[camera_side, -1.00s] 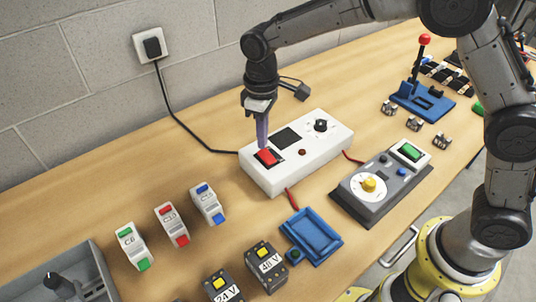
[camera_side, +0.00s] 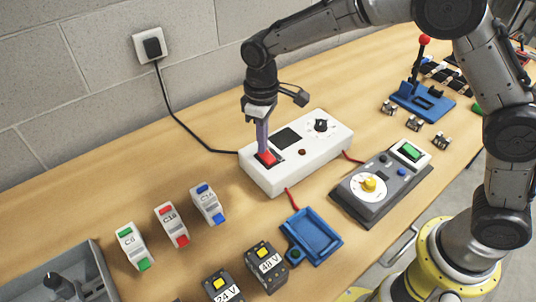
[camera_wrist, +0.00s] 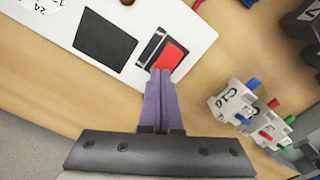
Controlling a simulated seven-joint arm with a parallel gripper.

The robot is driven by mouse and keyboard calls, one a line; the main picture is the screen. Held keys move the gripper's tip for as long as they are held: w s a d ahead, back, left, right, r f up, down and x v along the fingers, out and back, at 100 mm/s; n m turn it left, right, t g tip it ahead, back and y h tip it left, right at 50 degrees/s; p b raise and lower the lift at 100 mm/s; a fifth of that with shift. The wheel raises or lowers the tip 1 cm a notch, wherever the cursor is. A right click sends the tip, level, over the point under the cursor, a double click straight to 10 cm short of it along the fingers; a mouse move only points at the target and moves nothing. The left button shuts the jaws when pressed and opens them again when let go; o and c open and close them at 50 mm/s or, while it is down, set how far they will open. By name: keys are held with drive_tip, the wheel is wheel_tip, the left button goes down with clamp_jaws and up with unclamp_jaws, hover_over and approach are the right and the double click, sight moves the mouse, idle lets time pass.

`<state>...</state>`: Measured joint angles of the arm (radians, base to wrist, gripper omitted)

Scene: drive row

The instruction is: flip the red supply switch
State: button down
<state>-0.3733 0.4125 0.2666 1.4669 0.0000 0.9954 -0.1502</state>
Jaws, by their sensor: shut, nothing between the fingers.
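The red supply switch (camera_side: 268,158) is a rocker on the top face of the white supply box (camera_side: 316,164), near its left end. It also shows in the wrist view (camera_wrist: 171,56) beside a dark strip of its frame. My gripper (camera_side: 263,152) points down with its fingers together and empty. In the side view its tips are at the far edge of the red rocker and hide a little of it. In the wrist view the fingertips (camera_wrist: 161,72) overlap the rocker's near end. I cannot tell for sure whether they touch it.
The box also has a dark display (camera_side: 287,138), a black knob (camera_side: 321,125) and a red lamp (camera_side: 302,152). Right of it lies a grey panel with a yellow knob (camera_side: 369,185). Several breakers (camera_side: 172,225) stand front left. A blue tray (camera_side: 312,236) lies in front.

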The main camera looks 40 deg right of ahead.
drive_tip(key=shift+f, duration=0.35)
drive_tip(key=shift+r, duration=3.6)
